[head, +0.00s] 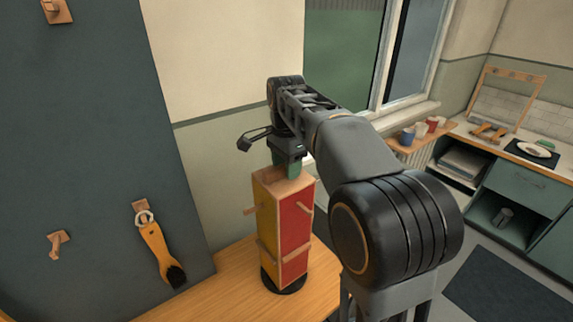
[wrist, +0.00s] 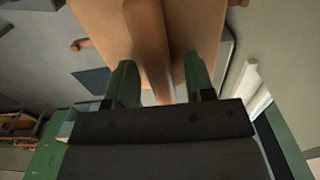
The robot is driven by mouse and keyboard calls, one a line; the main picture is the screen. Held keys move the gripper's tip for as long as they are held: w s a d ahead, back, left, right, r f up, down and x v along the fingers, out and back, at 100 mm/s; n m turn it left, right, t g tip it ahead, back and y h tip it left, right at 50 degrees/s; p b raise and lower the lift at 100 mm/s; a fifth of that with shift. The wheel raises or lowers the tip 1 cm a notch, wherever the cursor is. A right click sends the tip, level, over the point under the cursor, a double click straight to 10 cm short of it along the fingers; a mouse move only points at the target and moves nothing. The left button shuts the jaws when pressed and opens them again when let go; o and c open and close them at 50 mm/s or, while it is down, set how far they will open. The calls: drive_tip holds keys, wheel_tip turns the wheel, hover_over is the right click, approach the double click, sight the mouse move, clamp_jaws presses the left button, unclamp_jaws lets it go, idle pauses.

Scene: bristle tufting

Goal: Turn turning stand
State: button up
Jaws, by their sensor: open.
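The turning stand (head: 295,232) is a tall upright block with a yellow face and a red face, wooden pegs on its sides and a round black base (head: 283,284). It stands on a wooden worktop. My gripper (head: 286,170) is at the top of the stand, pointing down. In the wrist view the green fingers of my gripper (wrist: 162,80) are apart. A wooden bar (wrist: 148,40) on the stand's top runs in between them. I cannot tell whether the fingers touch it. The fingertips are partly hidden in the head view.
A dark board (head: 95,120) on the left carries wooden pegs, one holding an orange-handled brush (head: 160,250). The wooden worktop (head: 225,285) is bare left of the stand. A shelf with cups (head: 420,130) and a green cabinet (head: 530,185) are at the right.

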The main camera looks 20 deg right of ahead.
clamp_jaws()
idle(0.3)
